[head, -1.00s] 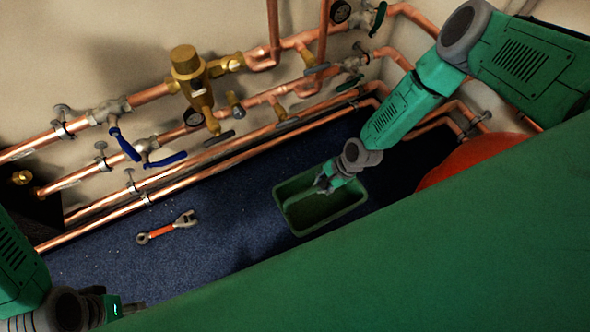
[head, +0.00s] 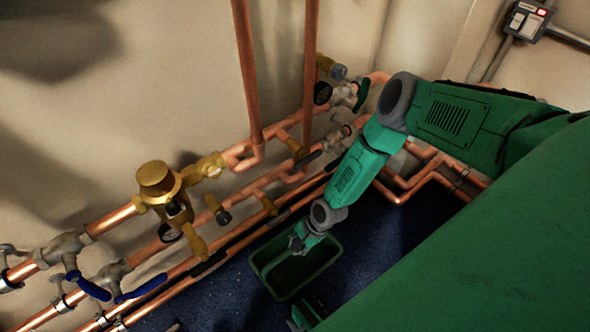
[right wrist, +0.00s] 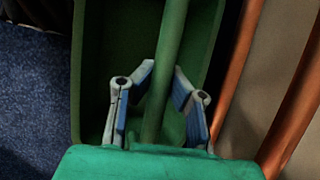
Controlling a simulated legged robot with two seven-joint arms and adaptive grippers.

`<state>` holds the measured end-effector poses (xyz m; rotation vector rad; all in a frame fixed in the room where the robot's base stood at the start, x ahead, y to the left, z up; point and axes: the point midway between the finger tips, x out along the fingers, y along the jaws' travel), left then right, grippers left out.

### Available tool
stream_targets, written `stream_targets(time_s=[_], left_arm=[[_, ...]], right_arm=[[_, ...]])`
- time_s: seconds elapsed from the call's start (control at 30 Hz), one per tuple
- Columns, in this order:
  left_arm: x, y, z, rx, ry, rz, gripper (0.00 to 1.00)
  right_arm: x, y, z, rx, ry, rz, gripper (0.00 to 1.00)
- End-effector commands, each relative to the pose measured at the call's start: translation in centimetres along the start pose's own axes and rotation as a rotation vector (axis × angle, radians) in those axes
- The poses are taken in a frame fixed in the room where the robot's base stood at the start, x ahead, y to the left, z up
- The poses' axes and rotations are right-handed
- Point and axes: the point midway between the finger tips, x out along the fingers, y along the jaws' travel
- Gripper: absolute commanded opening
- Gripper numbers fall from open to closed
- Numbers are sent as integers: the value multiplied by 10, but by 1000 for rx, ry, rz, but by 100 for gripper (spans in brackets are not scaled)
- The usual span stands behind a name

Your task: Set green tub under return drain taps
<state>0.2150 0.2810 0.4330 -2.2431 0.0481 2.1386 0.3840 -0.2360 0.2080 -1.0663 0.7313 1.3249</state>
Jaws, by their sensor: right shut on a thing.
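The green tub (head: 328,262) is in the middle of the head view, close to the lower copper pipes. I cannot tell whether the tub touches the floor. Small brass taps (head: 269,206) and (head: 196,246) hang from the pipes to the left of and behind the tub. A green and dark part at the bottom edge appears to be my left gripper (head: 303,314); its fingers are unclear.
Copper pipes (head: 240,153) run along the wall, with a brass valve (head: 160,187) and blue lever handles (head: 140,288) on the left. Two upright pipes rise behind the tub. Blue floor (head: 375,235) is clear to the tub's right.

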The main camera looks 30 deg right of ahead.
Motion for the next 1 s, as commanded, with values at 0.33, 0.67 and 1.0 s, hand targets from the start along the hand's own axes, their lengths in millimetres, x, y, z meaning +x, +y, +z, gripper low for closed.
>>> stream_targets(time_s=[0.33,0.67,1.0], left_arm=[[24,0,1,0,1,0,37],[22,0,0,0,2,0,37],[22,0,1,0,1,0,37]], right_arm=[[37,7,-15,-1,-1,-1,0],[38,8,-16,0,-1,0,0],[38,8,-16,-1,-1,0,30]])
